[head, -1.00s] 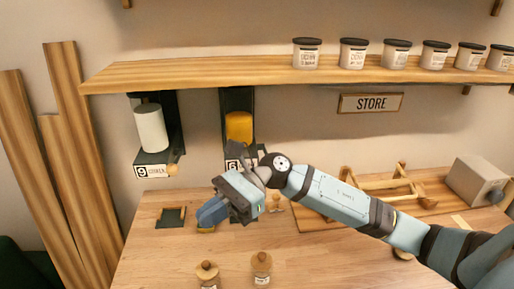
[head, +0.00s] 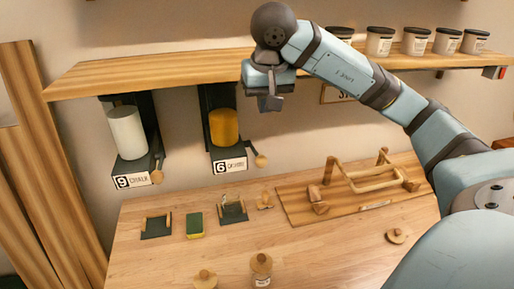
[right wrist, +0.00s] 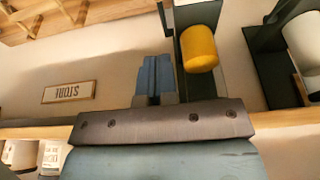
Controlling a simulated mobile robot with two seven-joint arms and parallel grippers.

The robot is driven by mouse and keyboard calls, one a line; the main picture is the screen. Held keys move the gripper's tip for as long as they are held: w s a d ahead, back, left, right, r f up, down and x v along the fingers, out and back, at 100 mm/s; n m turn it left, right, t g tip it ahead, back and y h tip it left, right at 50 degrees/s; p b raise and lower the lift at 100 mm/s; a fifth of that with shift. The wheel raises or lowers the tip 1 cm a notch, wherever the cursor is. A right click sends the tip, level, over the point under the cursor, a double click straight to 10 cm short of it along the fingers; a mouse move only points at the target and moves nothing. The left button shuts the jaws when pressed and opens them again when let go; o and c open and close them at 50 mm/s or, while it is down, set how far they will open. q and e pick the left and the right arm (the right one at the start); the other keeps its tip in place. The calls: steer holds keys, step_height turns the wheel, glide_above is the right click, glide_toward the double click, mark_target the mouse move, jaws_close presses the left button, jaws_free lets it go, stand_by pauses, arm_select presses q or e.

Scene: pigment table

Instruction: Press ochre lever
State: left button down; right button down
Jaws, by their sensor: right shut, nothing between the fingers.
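The ochre dispenser, a dark wall bracket with a yellow cylinder (head: 224,127), hangs under the shelf. Its label (head: 230,166) reads 6 OCHRE. The ochre lever (head: 261,160), ending in a wooden ball, sticks out at the label's right. My right gripper (head: 270,103) is shut and empty, pointing down. In the picture it is above the lever and right of the yellow cylinder, apart from the lever. The right wrist view, which is upside down, shows the shut blue fingers (right wrist: 153,78) beside the yellow cylinder (right wrist: 198,48); the lever's ball is not clear there. My left gripper is not in view.
A chalk dispenser with a white cylinder (head: 127,132) hangs at the left. The wooden shelf (head: 150,73) runs above, with jars on it. On the table stand dark trays (head: 156,226), a sponge (head: 195,225), lidded jars (head: 261,268) and a wooden rack (head: 365,180).

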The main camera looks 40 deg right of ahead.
mark_target(259, 156)
steer(key=shift+f, duration=0.1)
steer(key=x, duration=0.4)
steer(key=p+x, duration=0.1)
steer(key=x, duration=0.3)
steer(key=p+x, duration=0.1)
steer(key=x, duration=0.3)
steer(key=shift+s+a+f, duration=0.2)
steer(key=shift+s, duration=0.1)
steer(key=shift+f+p, duration=0.4)
steer(key=shift+f, duration=0.35)
steer(key=shift+f, duration=0.15)
